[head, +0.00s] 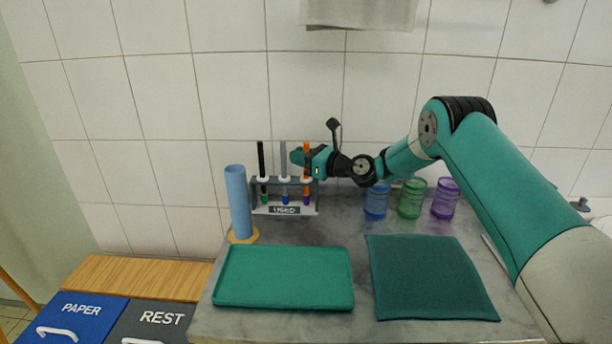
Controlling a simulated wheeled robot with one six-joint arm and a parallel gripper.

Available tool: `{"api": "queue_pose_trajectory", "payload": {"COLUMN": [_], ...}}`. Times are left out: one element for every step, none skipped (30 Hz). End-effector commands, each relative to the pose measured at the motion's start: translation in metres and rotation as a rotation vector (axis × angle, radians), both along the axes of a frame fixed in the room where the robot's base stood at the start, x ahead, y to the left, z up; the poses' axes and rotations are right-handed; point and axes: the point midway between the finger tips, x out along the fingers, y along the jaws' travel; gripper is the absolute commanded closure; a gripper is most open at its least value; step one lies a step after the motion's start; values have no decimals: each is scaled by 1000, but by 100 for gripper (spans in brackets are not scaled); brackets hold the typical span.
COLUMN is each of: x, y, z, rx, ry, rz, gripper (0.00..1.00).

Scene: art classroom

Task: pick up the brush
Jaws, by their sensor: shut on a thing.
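A grey rack (263,209) marked "USED" stands at the back left of the counter. Three brushes stand upright in it: one with a black handle (261,158), one with a grey handle (283,160) and one with an orange handle (306,147). My gripper (298,157) reaches in from the right at handle height and is shut on the orange-handled brush. The lower end of that brush is still in the rack. The gripper body hides part of the handle, and the fingertips are small in this view.
A blue tube (237,202) stands left of the rack. A green tray (283,278) and a dark green cloth (430,278) lie in front. Blue (376,203), green (411,200) and purple (445,199) cups stand at the back right. Bins marked "PAPER" and "REST" (160,318) are lower left.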

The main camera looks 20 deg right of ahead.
Motion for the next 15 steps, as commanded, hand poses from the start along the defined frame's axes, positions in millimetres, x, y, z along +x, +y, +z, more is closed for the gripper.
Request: {"api": "queue_pose_trajectory", "payload": {"x": [0, 0, 0, 0, 0, 0, 0, 0, 0, 0, 0, 0, 0, 0, 0], "y": [0, 0, 0, 0, 0, 0, 0, 0, 0, 0, 0, 0, 0, 0, 0], "z": [0, 0, 0, 0, 1, 2, 3, 4, 7, 9, 12, 17, 21, 25, 32], "rx": [0, 0, 0, 0, 0, 0, 0, 0, -1, 0, 1, 1, 1, 1, 0], "ry": [0, 0, 0, 0, 0, -1, -1, -1, -2, -3, -2, -2, -4, -4, -4], "rz": [0, 0, 0, 0, 0, 0, 0, 0, 0, 0, 0, 0, 0, 0, 0], "gripper": [100, 100, 100, 100, 100, 100, 100, 100, 100, 100, 100, 100, 100, 100, 100]}}
